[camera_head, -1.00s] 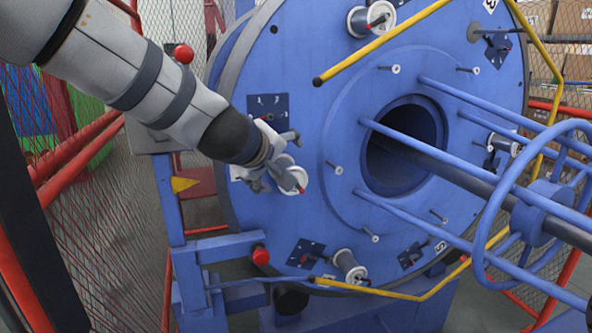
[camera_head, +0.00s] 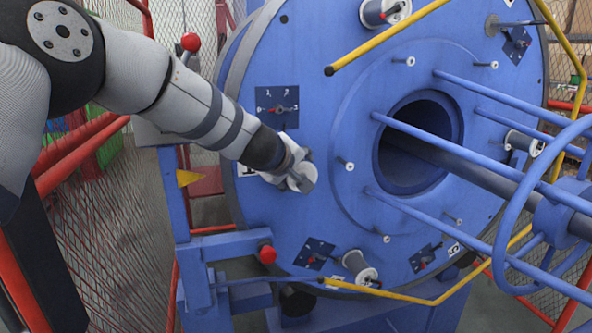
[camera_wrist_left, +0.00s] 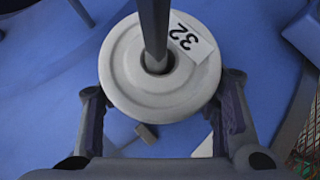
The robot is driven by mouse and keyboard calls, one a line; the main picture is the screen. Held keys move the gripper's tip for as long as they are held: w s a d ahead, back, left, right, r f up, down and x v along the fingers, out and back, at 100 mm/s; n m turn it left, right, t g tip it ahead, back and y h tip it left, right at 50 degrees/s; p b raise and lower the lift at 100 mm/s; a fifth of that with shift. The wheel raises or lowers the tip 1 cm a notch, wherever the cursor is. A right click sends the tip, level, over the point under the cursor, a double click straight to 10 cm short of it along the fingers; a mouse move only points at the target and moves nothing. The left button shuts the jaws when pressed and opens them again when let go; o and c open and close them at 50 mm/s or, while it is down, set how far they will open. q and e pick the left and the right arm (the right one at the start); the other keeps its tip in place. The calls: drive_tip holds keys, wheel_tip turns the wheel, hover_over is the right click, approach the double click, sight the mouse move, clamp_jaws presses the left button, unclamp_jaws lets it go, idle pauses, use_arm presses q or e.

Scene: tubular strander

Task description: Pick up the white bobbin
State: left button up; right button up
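The white bobbin (camera_wrist_left: 125,65) has a round flange with a label reading 32 and fills the upper middle of the left wrist view. A dark rod (camera_wrist_left: 154,25) runs from the top edge to its central hole. The two fingers of my left gripper (camera_wrist_left: 162,105) stand on either side of the bobbin, close to its rim. Whether they press on it is hidden. In the head view my left gripper (camera_head: 300,175) is at the left part of the blue disc (camera_head: 340,90) and covers most of this bobbin. My right gripper is not in view.
Other bobbins sit on the disc, at the top (camera_head: 378,12), bottom (camera_head: 358,264) and right (camera_head: 522,143). Yellow bars (camera_head: 390,38) and blue tubes (camera_head: 460,155) stand out in front. Red rails (camera_head: 75,150) and mesh fencing are at left.

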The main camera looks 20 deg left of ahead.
use_arm(q)
drive_tip(key=c, duration=0.4)
drive_tip(key=shift+r, duration=0.1)
drive_tip(key=c, duration=0.3)
